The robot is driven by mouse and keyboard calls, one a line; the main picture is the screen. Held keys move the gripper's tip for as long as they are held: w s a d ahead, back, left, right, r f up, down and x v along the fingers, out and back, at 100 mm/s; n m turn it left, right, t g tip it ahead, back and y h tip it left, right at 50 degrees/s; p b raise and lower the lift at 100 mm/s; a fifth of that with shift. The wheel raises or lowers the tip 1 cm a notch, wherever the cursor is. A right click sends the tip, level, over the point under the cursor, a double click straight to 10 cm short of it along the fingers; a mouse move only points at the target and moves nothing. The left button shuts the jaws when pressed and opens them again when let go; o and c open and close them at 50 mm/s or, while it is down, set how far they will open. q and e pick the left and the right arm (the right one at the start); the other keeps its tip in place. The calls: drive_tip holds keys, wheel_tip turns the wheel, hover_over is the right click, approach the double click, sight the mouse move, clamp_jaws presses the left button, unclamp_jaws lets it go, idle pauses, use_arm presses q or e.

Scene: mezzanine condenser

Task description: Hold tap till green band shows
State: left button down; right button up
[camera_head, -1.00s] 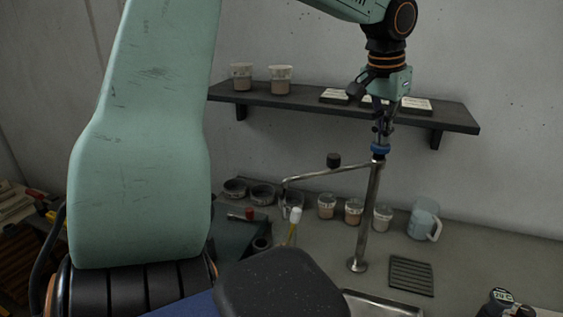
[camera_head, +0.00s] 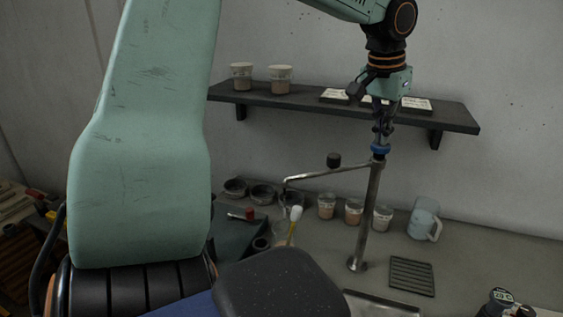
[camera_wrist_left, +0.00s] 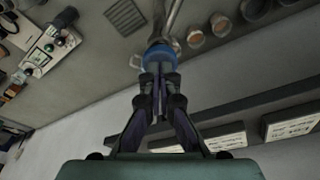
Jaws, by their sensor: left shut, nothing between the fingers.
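My left gripper (camera_head: 381,143) is above the cap, pointing down, fingers together and empty. Below the spout's end is a cluttered spot with a white-tipped yellow stick (camera_head: 295,220); any vessel or coloured band there is too small to tell. My right gripper is not in view.
Several small cups (camera_head: 354,212) and a pale jug (camera_head: 424,219) stand behind the tap. A dark ribbed mat (camera_head: 411,276) lies to its right. A wall shelf (camera_head: 300,98) with two cups and white labelled items is close behind my left gripper.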

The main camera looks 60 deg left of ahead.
use_arm(q)
drive_tip(key=shift+r, duration=0.1)
idle(0.3)
wheel_tip(320, 180, up, 5)
drive_tip(key=p, duration=0.4)
drive_tip(key=shift+p, duration=0.35)
drive_tip(key=shift+f, duration=0.2)
drive_tip(key=shift+d, duration=0.1)
idle(0.5)
